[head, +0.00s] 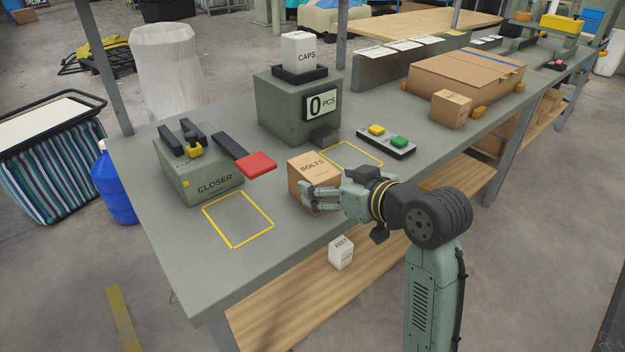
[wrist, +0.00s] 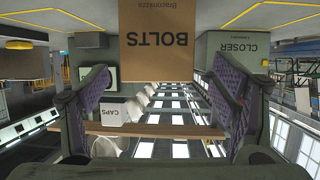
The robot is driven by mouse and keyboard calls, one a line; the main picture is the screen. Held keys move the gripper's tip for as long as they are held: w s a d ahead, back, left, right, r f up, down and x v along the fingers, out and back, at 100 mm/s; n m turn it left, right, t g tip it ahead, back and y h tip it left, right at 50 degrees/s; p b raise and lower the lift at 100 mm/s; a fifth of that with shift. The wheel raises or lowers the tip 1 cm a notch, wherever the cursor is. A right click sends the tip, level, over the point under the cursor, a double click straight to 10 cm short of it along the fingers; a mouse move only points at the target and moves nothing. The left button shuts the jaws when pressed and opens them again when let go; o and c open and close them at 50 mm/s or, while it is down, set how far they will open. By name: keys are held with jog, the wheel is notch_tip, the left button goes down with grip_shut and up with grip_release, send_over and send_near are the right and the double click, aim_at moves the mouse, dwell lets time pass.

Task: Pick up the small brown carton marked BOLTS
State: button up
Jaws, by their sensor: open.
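The small brown carton marked BOLTS (head: 308,171) stands upright on the grey workbench, between the CLOSER machine and the button box. In the wrist view the carton (wrist: 157,45) shows its lettered face at the top centre, between the two finger lines. My gripper (head: 309,196) is at the carton's right front side in the head view, with its fingers overlapping part of the carton. In the wrist view the purple-padded fingers (wrist: 160,80) are spread wide, with visible gaps on both sides of the carton. Contact is not visible.
The CLOSER machine (head: 203,181) with a red paddle stands to the left. A counter showing 0 PCS (head: 287,116) carries a white CAPS box (head: 299,52). A button box (head: 386,143) and another carton (head: 450,109) lie to the right. Yellow outlines mark bare bench areas.

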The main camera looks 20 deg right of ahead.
aim_at(315, 174)
jog(key=x, duration=0.2)
jog(key=p+x, duration=0.1)
jog(key=x, duration=0.1)
jog(key=p+x, duration=0.1)
jog(key=shift+w+r, duration=0.15)
jog(key=shift+w, duration=0.35)
jog(key=shift+w+a+f, duration=0.1)
jog(key=shift+w+f, duration=0.15)
jog(key=shift+w, duration=0.1)
jog(key=c, duration=1.5)
jog(key=shift+r, duration=0.1)
jog(key=shift+c, duration=0.4)
